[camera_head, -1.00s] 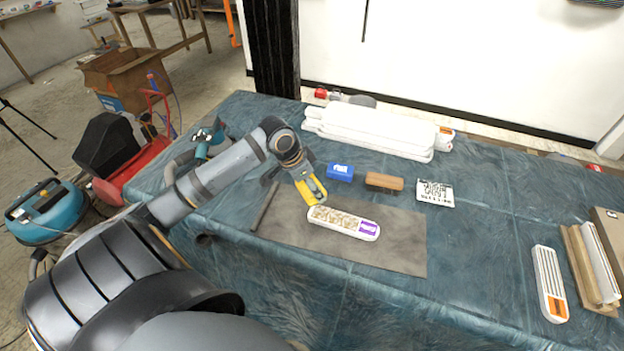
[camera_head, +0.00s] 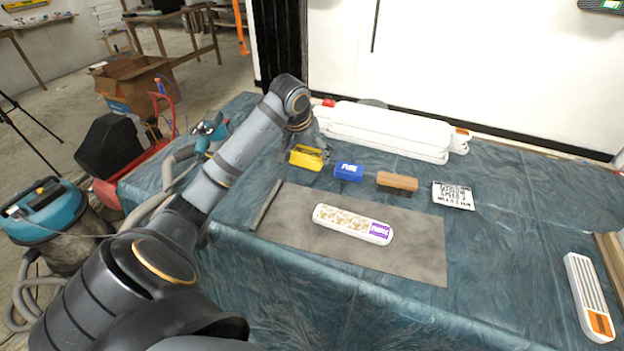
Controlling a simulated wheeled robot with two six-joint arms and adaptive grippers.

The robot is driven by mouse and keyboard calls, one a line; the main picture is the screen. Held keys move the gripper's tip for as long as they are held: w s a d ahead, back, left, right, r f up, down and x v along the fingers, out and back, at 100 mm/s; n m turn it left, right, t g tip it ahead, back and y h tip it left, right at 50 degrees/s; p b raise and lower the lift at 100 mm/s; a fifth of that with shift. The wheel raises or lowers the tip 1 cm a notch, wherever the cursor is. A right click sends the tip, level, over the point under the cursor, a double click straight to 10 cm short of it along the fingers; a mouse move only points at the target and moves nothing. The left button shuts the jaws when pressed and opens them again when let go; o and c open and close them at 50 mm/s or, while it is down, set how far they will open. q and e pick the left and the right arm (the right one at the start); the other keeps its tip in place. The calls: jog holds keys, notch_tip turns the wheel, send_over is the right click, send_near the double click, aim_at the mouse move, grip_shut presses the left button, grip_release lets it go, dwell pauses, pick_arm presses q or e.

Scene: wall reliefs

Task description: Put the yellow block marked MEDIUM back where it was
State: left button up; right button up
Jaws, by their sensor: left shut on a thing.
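The yellow block (camera_head: 305,158) with dark marking is at the left end of a row with a blue block (camera_head: 348,171) and a brown block (camera_head: 397,181). My left gripper (camera_head: 304,146) is shut on the yellow block from above, its fingers mostly hidden behind my wrist and the block. The block looks level, at or very near the cloth; I cannot tell if it touches. My right gripper is not in view.
A white relief piece (camera_head: 340,222) with a purple label lies on a grey mat (camera_head: 418,257). A printed white card (camera_head: 453,196) lies right of the blocks. White panels (camera_head: 390,128) are stacked behind. A slatted white piece (camera_head: 584,285) lies at far right.

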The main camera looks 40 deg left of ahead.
pick_arm(q)
jog(key=shift+a+r, duration=0.1)
jog(key=shift+r, duration=0.05)
jog(key=shift+w+a, duration=0.1)
jog(key=w+a+f+p, duration=0.1)
jog(key=w+a+f, duration=0.3)
jog(key=w, duration=0.3)
jog(key=shift+a, duration=0.6)
jog(key=w+f, duration=0.1)
jog(key=w+a+f, duration=0.1)
jog(key=f, duration=0.1)
jog(key=w+a+f, duration=0.1)
jog(key=shift+a+f, duration=0.25)
jog(key=shift+f, duration=0.15)
jog(key=shift+w+a+f, duration=0.3)
jog(key=shift+w+f, duration=0.1)
jog(key=shift+f, duration=1.7)
jog(key=shift+f, duration=0.1)
jog(key=o, duration=0.9)
jog(key=shift+f, duration=0.1)
jog(key=shift+o, duration=0.2)
